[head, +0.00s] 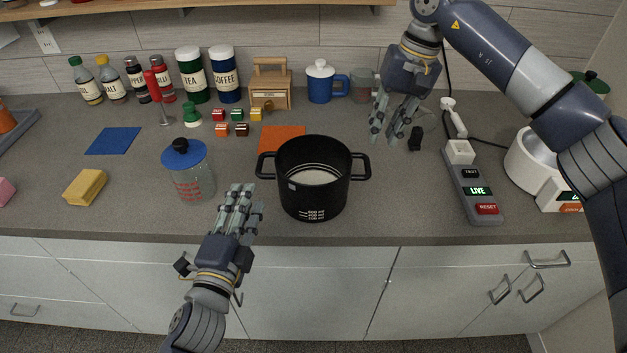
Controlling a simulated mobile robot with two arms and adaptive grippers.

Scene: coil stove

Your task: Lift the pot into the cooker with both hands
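The black pot (313,195) stands upright on the grey counter in the middle of the head view, with a side handle on its left and one on its right. It holds something pale, and white marks show on its front. The white cooker (530,170) stands at the far right, partly hidden by my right arm. My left gripper (243,198) is open and empty, in front and left of the pot, apart from its left handle. My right gripper (393,135) is open and empty, above and behind the right handle, not touching it.
A blue-lidded jar (190,175) stands close left of the pot. A power strip (470,190) with a cable lies between pot and cooker. An orange mat (282,139), small coloured blocks and a blue mug (321,85) are behind. The counter's front edge is near the pot.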

